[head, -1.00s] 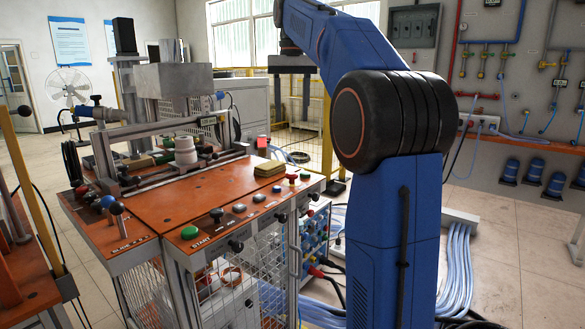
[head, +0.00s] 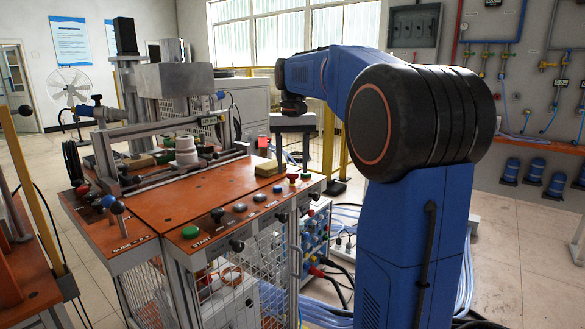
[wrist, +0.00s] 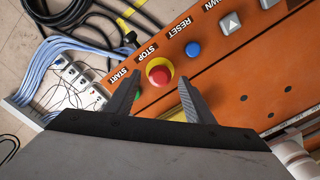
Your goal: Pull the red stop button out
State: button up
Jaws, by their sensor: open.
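The red stop button (wrist: 160,71) is a round red cap on a yellow base in the orange panel, beside the printed word STOP. It also shows small in the head view (head: 292,177) near the panel's right corner. My gripper (wrist: 160,78) is open and empty. In the wrist view its two dark fingers appear on either side of the red button. I cannot tell how far the fingertips are from it.
A blue RESET button (wrist: 193,49) and a grey DOWN button (wrist: 230,22) are on one side. A green button (wrist: 136,95) is partly hidden by the left finger. A yellow block (head: 269,167) lies on the panel behind the buttons. Cables (wrist: 60,60) lie beyond the panel edge.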

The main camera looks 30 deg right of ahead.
aim_at(292, 173)
jog(key=shift+f, duration=0.65)
grip_shut()
jog(key=shift+r, duration=0.65)
grip_release()
jog(key=shift+r, duration=0.1)
notch_tip(292, 173, up, 17)
jog(key=shift+r, duration=0.15)
